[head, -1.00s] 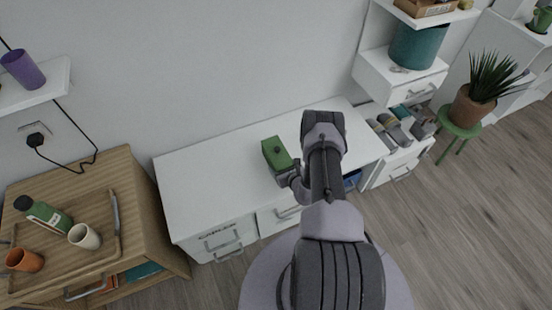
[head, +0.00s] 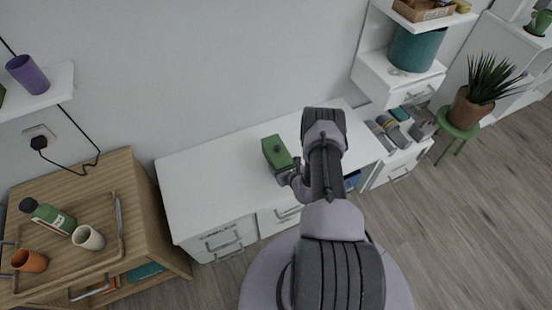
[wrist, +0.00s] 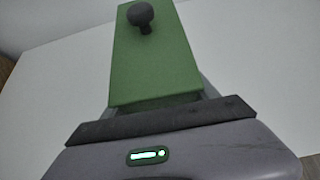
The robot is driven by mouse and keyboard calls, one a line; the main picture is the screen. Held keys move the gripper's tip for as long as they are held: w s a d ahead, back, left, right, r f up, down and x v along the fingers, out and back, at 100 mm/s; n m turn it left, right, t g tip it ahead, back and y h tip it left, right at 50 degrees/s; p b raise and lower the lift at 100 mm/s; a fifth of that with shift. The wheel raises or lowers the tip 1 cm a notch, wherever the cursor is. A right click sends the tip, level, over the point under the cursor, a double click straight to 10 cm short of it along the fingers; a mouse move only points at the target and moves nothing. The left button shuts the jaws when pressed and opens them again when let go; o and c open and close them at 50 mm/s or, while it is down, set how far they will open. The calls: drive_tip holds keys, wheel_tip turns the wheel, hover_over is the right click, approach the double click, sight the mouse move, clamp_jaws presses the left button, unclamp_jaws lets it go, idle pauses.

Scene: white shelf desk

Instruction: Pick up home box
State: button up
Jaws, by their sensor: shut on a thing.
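The home box is a green box (head: 276,152) with a dark round knob on top. The fingertips are mostly hidden behind the box and the gripper body. I cannot tell whether the box touches the desk top.
A wooden cabinet (head: 125,190) with a tray, green bottle (head: 48,216) and cups stands at left. At right are a shelf unit with a teal pot (head: 416,48), grey rolled items (head: 386,130) and a potted plant (head: 478,90). The desk top left of the box is clear.

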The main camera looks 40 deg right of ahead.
drive_tip(key=shift+r, duration=0.35)
drive_tip(key=s+a+p, duration=0.2)
drive_tip(key=s+p, duration=0.1)
drive_tip(key=s, duration=0.6)
drive_tip(key=s+a+p, duration=0.2)
drive_tip(key=s+a, duration=0.1)
drive_tip(key=s, duration=0.7)
drive_tip(key=shift+s+p, duration=0.3)
drive_tip(key=shift+p, duration=0.1)
drive_tip(key=shift+f, duration=0.15)
